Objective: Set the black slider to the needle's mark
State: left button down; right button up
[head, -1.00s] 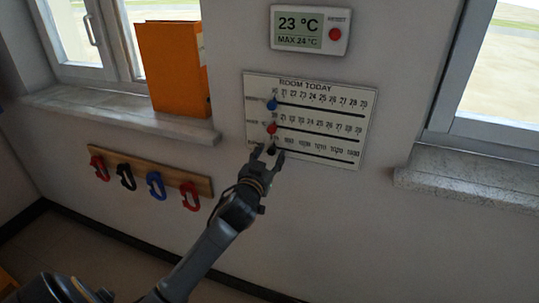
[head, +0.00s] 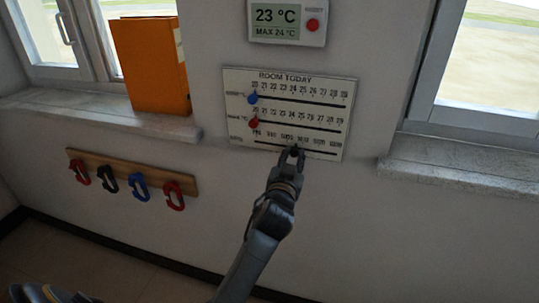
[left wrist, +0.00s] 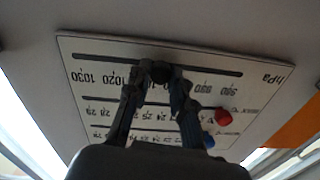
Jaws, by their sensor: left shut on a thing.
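The white board (head: 240,85), headed ROOM TODAY, hangs on the wall with three slotted scales. My left gripper (head: 292,154) is at the lowest scale, shut on the black slider, which the fingers mostly hide in the head view. The blue slider (head: 252,98) and red slider (head: 253,123) are at the left ends of the upper slots. No needle or dial is in view.
A thermometer display (head: 288,20) reading 23 °C, with a red button, is above the board. An orange binder (head: 150,65) stands on the left sill. The right sill (head: 455,172) juts out beside the board.

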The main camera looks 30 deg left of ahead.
pick_arm(q)
jog(key=shift+w+d, duration=0.2)
jog(key=shift+d, duration=0.65)
pick_arm(e)
jog(key=shift+d+f, duration=0.1)
jog(key=shift+f, duration=0.1)
pick_arm(q)
jog(key=c, duration=1.1)
grip_release()
jog(key=shift+c, duration=0.2)
pick_arm(e)
jog(key=shift+d, duration=0.15)
pick_arm(q)
jog(key=shift+s, duration=0.1)
jog(key=v, duration=1.1)
jog(key=shift+s, duration=0.4)
